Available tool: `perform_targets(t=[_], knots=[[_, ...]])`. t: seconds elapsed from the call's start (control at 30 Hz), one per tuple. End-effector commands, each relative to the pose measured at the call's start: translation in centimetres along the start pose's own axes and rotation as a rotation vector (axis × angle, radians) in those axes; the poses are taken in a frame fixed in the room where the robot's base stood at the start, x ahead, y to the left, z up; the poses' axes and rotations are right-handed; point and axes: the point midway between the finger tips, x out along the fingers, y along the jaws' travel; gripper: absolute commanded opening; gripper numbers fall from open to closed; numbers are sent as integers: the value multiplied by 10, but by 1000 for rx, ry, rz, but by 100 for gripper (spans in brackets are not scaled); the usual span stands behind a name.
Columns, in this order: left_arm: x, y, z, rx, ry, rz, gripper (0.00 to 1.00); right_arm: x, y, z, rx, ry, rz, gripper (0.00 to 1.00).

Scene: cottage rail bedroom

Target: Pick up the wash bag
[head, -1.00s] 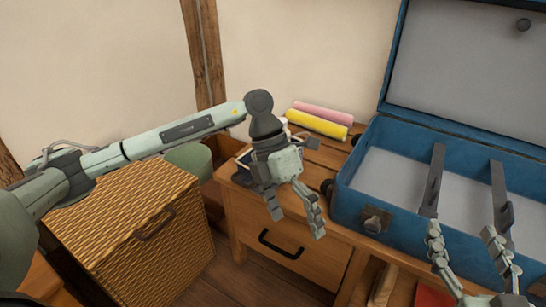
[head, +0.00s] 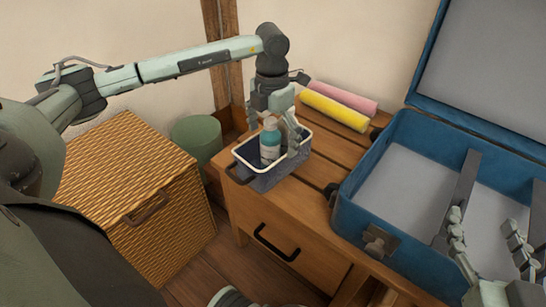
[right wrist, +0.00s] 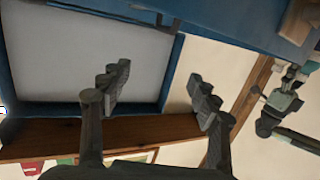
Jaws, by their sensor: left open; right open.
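The wash bag (head: 283,178), a grey-blue open-topped bag with a white rim and dark handle, stands on the left end of the wooden dresser top in the head view. A teal bottle (head: 269,146) with a pale label stands upright in it. My left gripper (head: 273,128) is open and points down over the bag's far side, its fingers close to the rim and bottle. I cannot tell whether they touch. My right gripper (head: 486,226) is open and empty over the blue suitcase; its spread fingers also show in the right wrist view (right wrist: 160,84).
The open blue suitcase (head: 352,222) with dark straps stands right of the bag. Rolled yellow (head: 334,111) and pink (head: 343,97) cloths lie behind. A wicker hamper (head: 125,185) and a green bin (head: 196,138) stand at left.

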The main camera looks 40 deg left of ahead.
Motion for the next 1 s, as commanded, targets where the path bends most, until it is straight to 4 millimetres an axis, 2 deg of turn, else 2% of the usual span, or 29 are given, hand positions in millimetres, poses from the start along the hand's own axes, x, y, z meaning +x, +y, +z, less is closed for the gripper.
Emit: perform_targets(t=[0.03, 0.13, 0.43, 0.8, 1.0], knots=[[10, -1, -1, -1, 2, -1, 100, 0, -2, -3, 3, 18, -3, 62], [20, 0, 0, 0, 0, -1, 100, 0, -4, -9, 7, 47, -8, 62], [25, -1, 0, 1, -2, -1, 100, 0, -5, -13, 8, 63, -11, 62], [23, -1, 1, 0, -5, -1, 57, 0, -5, -13, 8, 62, -11, 62], [23, -1, 1, 1, -6, -1, 57, 0, -5, -13, 8, 62, -10, 62]])
